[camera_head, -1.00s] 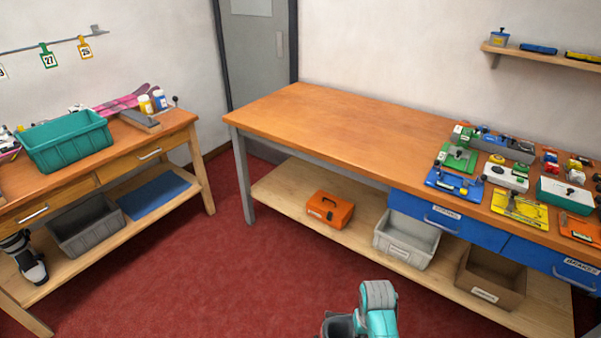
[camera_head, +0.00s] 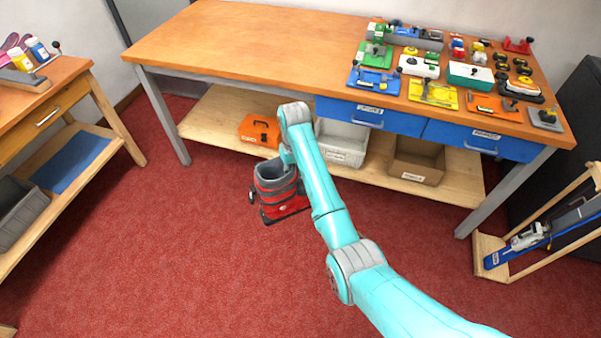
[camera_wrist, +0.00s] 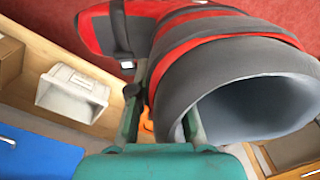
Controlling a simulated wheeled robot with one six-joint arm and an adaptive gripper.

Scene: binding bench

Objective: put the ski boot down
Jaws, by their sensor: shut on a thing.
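The ski boot (camera_head: 277,190) is red and dark grey with an open grey cuff. It hangs in the air in front of the long workbench, above the red floor. My gripper (camera_head: 288,158) is shut on the boot's cuff, though the arm partly hides the grip in the head view. In the wrist view the boot (camera_wrist: 225,70) fills the upper right. There the gripper's fingers (camera_wrist: 160,120) close on the cuff wall, one finger inside the opening and one outside.
The long workbench (camera_head: 215,40) has a bare left half of its top; jigs and tools crowd its right. Its lower shelf (camera_head: 205,115) holds an orange case (camera_head: 260,131), a light grey bin (camera_head: 341,143) and a brown bin (camera_head: 417,161). A wooden rack (camera_head: 490,258) stands at right. Open floor lies left.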

